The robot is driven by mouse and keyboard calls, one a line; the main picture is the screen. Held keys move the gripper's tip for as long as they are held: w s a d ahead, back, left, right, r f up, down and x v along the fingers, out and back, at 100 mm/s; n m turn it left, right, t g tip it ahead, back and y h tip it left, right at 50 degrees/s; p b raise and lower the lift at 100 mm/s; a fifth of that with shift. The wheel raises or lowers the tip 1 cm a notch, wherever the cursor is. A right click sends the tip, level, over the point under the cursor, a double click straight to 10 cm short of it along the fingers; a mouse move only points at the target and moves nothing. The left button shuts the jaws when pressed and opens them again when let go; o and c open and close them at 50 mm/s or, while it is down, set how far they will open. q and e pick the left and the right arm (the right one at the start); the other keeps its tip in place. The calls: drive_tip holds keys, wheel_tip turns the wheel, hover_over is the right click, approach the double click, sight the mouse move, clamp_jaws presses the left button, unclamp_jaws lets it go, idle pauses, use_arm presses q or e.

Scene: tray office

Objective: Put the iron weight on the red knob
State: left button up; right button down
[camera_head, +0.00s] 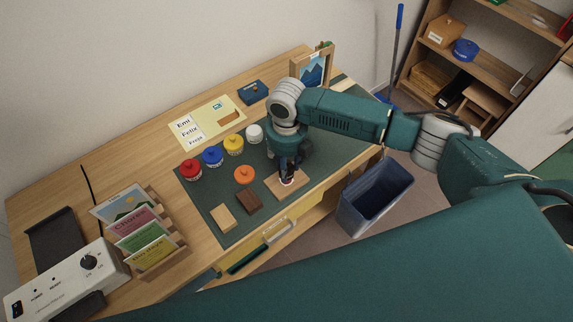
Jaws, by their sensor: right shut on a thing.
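A red knob-like item (190,170) sits on the dark green mat at the left end of a row of coloured ones. My right gripper (287,178) points down over a light wooden board at the mat's right front part. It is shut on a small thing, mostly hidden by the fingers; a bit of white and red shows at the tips. I cannot tell whether this is the iron weight, and I see no iron weight elsewhere. I cannot tell whether the held thing touches the board. My left gripper is not in view.
Blue (212,156), yellow (233,144) and white (254,133) items stand in the row, with an orange one (244,174) nearer. A card rack (150,243) stands left and a picture frame (313,70) behind. A bin (375,195) stands right of the desk.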

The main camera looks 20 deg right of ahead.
drive_tip(key=shift+f, duration=0.1)
drive_tip(key=c, duration=1.2)
unclamp_jaws()
drive_tip(key=shift+r, duration=0.3)
wheel_tip(320, 180, up, 12)
drive_tip(key=b, duration=0.2)
drive_tip(key=shift+f+b, duration=0.15)
drive_tip(key=shift+b, duration=0.25)
